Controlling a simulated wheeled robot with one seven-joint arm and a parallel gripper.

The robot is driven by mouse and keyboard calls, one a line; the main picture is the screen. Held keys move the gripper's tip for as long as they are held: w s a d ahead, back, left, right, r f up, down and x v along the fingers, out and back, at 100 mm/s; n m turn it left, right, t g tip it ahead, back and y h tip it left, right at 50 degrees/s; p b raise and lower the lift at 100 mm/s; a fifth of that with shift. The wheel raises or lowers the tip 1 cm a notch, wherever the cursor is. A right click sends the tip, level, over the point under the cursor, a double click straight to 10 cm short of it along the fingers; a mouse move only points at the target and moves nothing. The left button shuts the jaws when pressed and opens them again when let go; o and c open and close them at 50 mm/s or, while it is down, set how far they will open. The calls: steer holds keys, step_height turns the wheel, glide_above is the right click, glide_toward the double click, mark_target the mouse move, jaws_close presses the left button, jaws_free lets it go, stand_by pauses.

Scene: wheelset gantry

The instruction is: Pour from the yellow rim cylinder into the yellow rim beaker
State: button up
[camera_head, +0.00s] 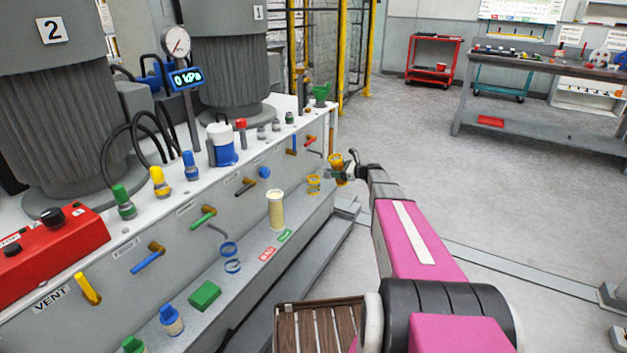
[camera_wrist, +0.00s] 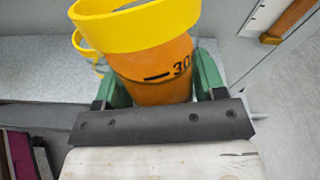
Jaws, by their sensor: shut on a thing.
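My gripper (camera_head: 350,172) is shut on the yellow rim cylinder (camera_head: 337,160), out past the far end of the ledge. In the wrist view the green fingers (camera_wrist: 160,75) clasp both sides of this cylinder (camera_wrist: 152,72). It has a wide yellow rim, an orange body or filling and a black "30" mark. It looks close to upright. A tall clear vessel with cream contents and a pale rim (camera_head: 276,210) stands upright on the ledge, left of my gripper and nearer. I cannot tell whether it is the yellow rim beaker.
Valve handles, such as a green one (camera_head: 204,217), jut from the panel above. Open floor lies right.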

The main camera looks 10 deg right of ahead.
steer(key=shift+s+a+n+g+h, duration=0.15)
steer(key=shift+a+n+g+h, duration=0.15)
steer(key=shift+a+n+h, duration=0.35)
steer(key=shift+s+a+f+n+h, duration=0.1)
steer(key=shift+a+n+h, duration=0.15)
steer(key=shift+h, duration=0.15)
steer(key=shift+a+f+n+h, duration=0.1)
steer(key=shift+n+h, duration=0.1)
steer(key=shift+h, duration=0.15)
stand_by(1.2)
steer(key=shift+f+n+h+p, duration=0.2)
steer(key=shift+n+h, duration=0.2)
steer(key=shift+h, duration=0.25)
steer(key=shift+f+n+h+p, duration=0.2)
steer(key=shift+n+h, duration=0.2)
steer(key=shift+h, duration=0.25)
stand_by(1.8)
steer(key=shift+r+n+h+p, duration=0.35)
steer(key=shift+r+n+h, duration=0.15)
steer(key=shift+r+h, duration=0.35)
stand_by(1.5)
